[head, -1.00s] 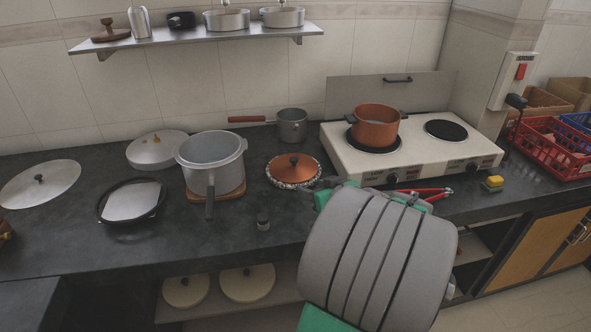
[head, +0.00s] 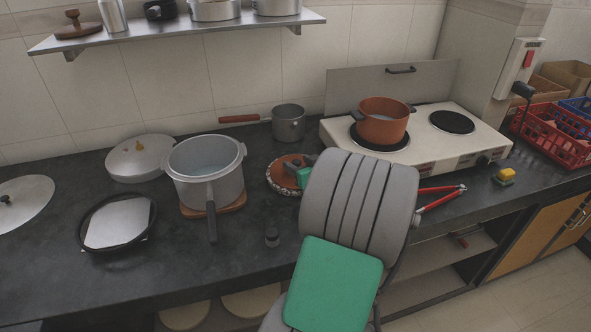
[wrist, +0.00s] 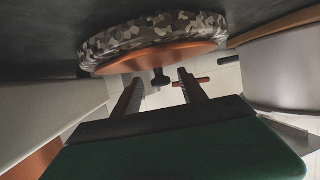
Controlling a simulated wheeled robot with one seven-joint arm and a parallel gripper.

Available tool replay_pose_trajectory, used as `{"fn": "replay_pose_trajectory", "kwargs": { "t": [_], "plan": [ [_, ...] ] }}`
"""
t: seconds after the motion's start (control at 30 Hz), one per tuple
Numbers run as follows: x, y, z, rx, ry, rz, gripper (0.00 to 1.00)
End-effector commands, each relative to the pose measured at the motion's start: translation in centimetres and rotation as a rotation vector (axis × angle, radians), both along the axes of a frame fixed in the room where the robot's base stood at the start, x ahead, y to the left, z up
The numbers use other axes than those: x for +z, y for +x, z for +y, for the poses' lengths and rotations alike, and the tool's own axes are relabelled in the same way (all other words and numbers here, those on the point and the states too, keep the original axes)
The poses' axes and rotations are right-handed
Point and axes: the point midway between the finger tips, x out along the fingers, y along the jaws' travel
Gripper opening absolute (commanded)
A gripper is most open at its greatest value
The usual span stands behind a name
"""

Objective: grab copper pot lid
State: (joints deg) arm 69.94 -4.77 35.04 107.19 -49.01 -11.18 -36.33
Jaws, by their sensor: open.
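The copper lid (head: 284,172) lies on a round mat with a mottled rim (head: 274,186) on the dark counter, partly hidden by my arm. In the wrist view, which looks upside down, the copper lid (wrist: 165,58) shows its edge above the fingers, with its dark knob (wrist: 159,78) upright between the two fingertips. My gripper (wrist: 159,86) is open, with one finger either side of the knob in that view; I cannot tell whether they touch it. In the head view my gripper (head: 307,164) is at the lid's right side, mostly hidden behind my arm.
A large grey pot (head: 207,170) on a wooden board stands left of the lid. A saucepan (head: 288,122) stands behind it. A white stove (head: 420,148) with a copper pot (head: 382,120) is to the right. Red-handled pliers (head: 440,198) lie at the counter's front.

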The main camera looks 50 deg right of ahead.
Motion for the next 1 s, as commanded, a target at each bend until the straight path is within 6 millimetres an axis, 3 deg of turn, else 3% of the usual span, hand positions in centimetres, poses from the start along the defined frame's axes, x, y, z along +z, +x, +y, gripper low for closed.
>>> {"fn": "replay_pose_trajectory", "kwargs": {
  "t": [0.1, 0.3, 0.9, 1.0],
  "plan": [
    [-0.42, 1.12, -0.24, 0.002, 0.001, 0.001, 0.49],
    [-0.40, 1.22, -0.19, 0.002, 0.000, 0.000, 0.49],
    [-0.40, 1.26, -0.08, 0.005, 0.001, 0.000, 0.00],
    [-0.40, 1.26, -0.08, 0.005, 0.001, 0.000, 0.00]
  ]
}}
